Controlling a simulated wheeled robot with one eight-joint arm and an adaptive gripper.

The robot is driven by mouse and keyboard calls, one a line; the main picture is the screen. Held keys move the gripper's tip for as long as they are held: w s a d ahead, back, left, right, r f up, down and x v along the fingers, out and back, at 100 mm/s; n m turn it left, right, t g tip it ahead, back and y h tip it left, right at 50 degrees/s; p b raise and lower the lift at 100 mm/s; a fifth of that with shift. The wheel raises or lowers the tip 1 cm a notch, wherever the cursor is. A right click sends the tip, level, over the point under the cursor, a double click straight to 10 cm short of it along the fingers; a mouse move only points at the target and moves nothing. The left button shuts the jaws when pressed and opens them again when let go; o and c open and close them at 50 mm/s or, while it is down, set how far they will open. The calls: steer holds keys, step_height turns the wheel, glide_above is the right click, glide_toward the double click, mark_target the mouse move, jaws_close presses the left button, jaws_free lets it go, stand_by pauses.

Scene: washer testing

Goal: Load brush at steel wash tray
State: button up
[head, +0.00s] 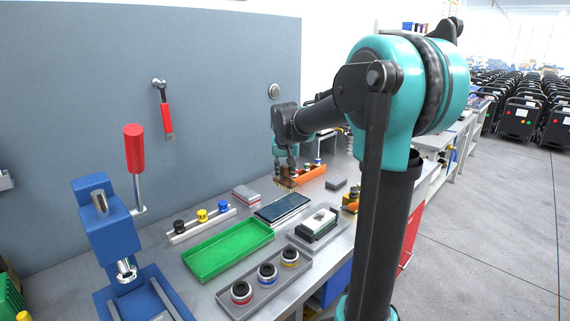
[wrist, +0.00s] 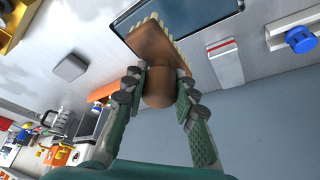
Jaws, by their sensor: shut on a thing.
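My gripper (head: 287,168) is shut on a brown wooden brush (wrist: 150,45), holding it by its rounded handle, which shows between the fingers (wrist: 158,95) in the wrist view. Pale bristles line the brush's edge away from the gripper. In the head view the brush (head: 288,183) is small and low over the bench; I cannot tell whether it touches the top. A shallow steel tray with a dark blue surface (head: 283,207) lies nearer than the brush, apart from it. Part of this tray shows at the top of the wrist view (wrist: 190,22).
A red-marked light block (head: 245,193) lies left of the brush; an orange bin (head: 310,172) is just behind it. A green tray (head: 228,247), a knob strip (head: 202,223), a ring tray (head: 266,284) and a blue press (head: 108,228) stand nearer. The grey wall panel (head: 215,90) bounds the back.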

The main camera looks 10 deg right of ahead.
mark_target(283, 185)
steer(key=shift+s+a+f, duration=0.25)
steer(key=shift+a+f, duration=0.1)
steer(key=shift+f, duration=2.9)
steer(key=shift+f, duration=0.55)
steer(key=shift+r, duration=3.55)
